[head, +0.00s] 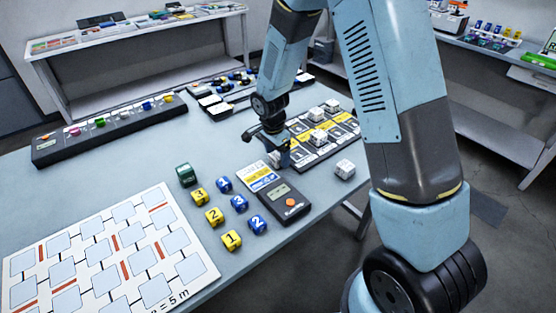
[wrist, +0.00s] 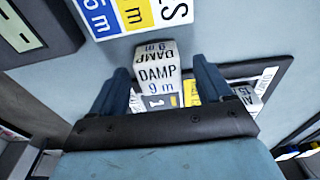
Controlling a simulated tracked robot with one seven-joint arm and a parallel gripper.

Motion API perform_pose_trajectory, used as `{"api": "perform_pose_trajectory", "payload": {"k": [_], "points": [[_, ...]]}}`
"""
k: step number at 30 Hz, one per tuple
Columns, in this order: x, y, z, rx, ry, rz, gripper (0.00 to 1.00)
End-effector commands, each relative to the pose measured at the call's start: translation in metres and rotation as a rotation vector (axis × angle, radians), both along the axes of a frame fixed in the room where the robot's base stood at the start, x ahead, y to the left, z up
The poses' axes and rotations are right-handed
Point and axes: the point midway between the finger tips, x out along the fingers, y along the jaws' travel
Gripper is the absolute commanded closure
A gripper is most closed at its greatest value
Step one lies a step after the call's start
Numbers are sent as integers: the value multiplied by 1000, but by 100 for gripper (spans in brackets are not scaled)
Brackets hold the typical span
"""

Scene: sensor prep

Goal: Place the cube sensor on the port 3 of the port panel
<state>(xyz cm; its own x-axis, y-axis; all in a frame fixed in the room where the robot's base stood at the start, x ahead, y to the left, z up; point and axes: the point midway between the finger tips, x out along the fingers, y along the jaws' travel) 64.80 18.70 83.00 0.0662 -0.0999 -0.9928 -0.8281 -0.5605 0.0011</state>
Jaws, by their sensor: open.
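My gripper (head: 277,152) is low over the near left edge of the port panel (head: 338,143). In the wrist view, my gripper (wrist: 161,68) is open, one finger on each side of a white cube sensor (wrist: 157,78) marked "DAMP 9 m". I cannot tell whether the fingers touch it. A label "1" (wrist: 153,101) shows right beside this cube. The panel carries yellow and white labels and several white cubes, such as one cube (head: 318,138) near its middle. Another white cube (head: 345,169) stands off the panel at its near right. Port 3 is not readable.
A handheld meter (head: 291,204) with a display lies in front of the panel. Yellow cubes (head: 214,216), blue cubes (head: 239,203) and a green block (head: 185,174) stand to its left. A white board (head: 110,255) and a dark module rack (head: 110,128) lie further left.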

Motion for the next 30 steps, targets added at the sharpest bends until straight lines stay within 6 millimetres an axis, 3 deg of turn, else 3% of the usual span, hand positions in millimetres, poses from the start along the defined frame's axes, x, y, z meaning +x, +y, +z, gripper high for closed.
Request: {"api": "perform_pose_trajectory", "payload": {"k": [4,12,30], "points": [[1,-2,-12,0,0,0,21],[1,-2,-13,1,-1,-1,21],[1,-2,-13,1,-1,-2,79]]}}
